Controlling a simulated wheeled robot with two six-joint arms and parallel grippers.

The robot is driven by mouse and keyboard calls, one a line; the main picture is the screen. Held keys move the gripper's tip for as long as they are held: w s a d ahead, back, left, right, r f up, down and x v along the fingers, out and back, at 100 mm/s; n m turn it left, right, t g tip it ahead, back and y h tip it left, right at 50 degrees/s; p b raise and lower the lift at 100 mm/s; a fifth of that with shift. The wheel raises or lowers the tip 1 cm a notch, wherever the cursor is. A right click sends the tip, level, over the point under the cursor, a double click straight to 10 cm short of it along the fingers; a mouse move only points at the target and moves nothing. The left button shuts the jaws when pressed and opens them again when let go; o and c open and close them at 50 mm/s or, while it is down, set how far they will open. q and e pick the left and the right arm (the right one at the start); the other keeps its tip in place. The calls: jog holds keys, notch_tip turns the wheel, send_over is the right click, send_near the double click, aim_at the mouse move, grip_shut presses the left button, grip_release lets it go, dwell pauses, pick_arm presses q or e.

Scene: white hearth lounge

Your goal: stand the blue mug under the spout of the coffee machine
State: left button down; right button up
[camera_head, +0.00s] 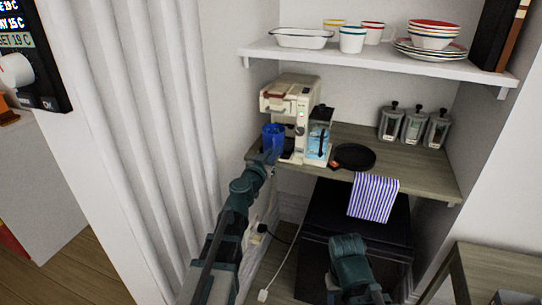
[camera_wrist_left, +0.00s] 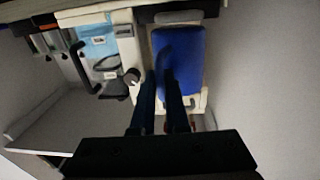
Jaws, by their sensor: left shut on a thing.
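The blue mug (camera_head: 273,136) is at the left front of the cream coffee machine (camera_head: 292,97), below its overhanging head. My left gripper (camera_head: 270,157) is shut on the mug, reaching it from the front. In the left wrist view the mug (camera_wrist_left: 182,62) fills the space past the fingers (camera_wrist_left: 165,100), which close at its handle; the picture is upside down. The machine's pale body shows behind and beside the mug there. The spout is hidden, and I cannot tell whether the mug's base touches the drip tray. Only a link of my right arm shows; its gripper is not visible.
A clear blue water tank (camera_head: 318,140) is on the machine's right side. A black round plate (camera_head: 354,157) and a striped cloth (camera_head: 373,198) are further right on the wooden counter (camera_head: 420,172). Several jars (camera_head: 413,126) stand behind. A shelf (camera_head: 380,62) with dishes hangs above.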

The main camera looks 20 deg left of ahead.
aim_at(280, 143)
pick_arm(q)
jog(key=shift+w+d, duration=0.2)
jog(key=shift+w, duration=3.4)
jog(key=shift+f+b, duration=0.35)
jog(key=shift+f, duration=0.1)
jog(key=c, duration=0.8)
grip_release()
jog(key=shift+c, duration=0.2)
jog(key=shift+s, duration=0.1)
jog(key=s, duration=1.2)
jog(key=shift+s+a, duration=0.4)
